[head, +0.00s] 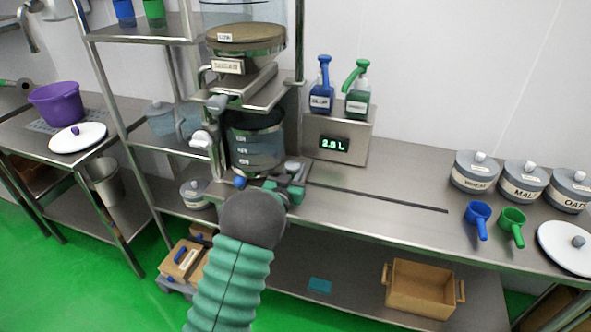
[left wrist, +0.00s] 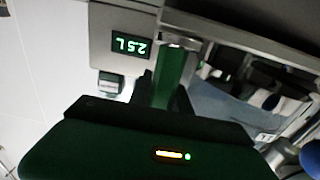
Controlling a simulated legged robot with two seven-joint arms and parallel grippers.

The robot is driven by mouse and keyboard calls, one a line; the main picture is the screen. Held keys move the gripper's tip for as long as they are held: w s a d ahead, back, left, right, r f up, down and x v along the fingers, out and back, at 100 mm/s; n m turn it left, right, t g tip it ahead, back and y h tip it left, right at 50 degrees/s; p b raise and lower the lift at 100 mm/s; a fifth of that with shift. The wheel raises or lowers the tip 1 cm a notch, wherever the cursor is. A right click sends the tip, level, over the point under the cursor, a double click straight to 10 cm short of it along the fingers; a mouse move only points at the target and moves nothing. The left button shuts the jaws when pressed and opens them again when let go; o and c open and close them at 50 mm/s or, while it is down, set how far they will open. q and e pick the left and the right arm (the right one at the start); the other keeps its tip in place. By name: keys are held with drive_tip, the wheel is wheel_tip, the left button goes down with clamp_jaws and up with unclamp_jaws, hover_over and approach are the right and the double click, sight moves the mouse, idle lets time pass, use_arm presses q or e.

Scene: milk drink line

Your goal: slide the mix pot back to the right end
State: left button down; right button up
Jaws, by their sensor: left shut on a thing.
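The mix pot (head: 256,150) is a dark, see-through pot with pale marks on its side. It stands upright under the dispenser at the left end of the bench, left of the dark slot (head: 380,199). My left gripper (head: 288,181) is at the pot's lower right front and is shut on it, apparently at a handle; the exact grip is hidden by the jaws. In the left wrist view a green finger (left wrist: 174,78) shows beside a pale, see-through body at the right. My right gripper is not in view.
The dispenser (head: 245,65) hangs over the pot. A display box (head: 335,138) with two pump bottles stands behind the slot. The bench along the slot is clear. Lidded tubs (head: 475,171) and blue and green scoops (head: 479,218) stand at the right.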

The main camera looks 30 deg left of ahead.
use_arm(q)
drive_tip(key=shift+f, duration=0.25)
